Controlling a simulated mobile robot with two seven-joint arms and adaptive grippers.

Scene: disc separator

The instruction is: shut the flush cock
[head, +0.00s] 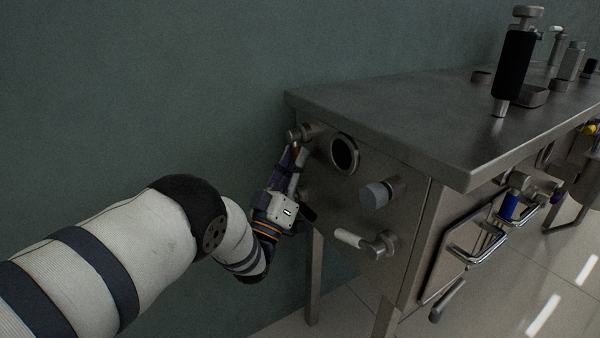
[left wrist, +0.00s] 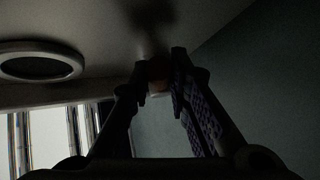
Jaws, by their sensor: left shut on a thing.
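The metal cock (head: 298,133) sticks out at the upper left of the cabinet's end panel, and I take it for the flush cock. My left gripper (head: 297,150) is at it from below, with its fingers pointing up. In the left wrist view the gripper (left wrist: 160,87) is shut on a small brownish part (left wrist: 159,86) between its fingertips, apparently the cock's handle. The fingers hide most of that handle, so its angle is hard to tell. My right gripper is not in view.
Right of the gripper are a round dark port (head: 344,154), a grey knob (head: 376,194) and a white-handled lever cock (head: 350,238). The steel tabletop (head: 400,110) overhangs above. A green wall (head: 150,90) stands behind, with open space to the left.

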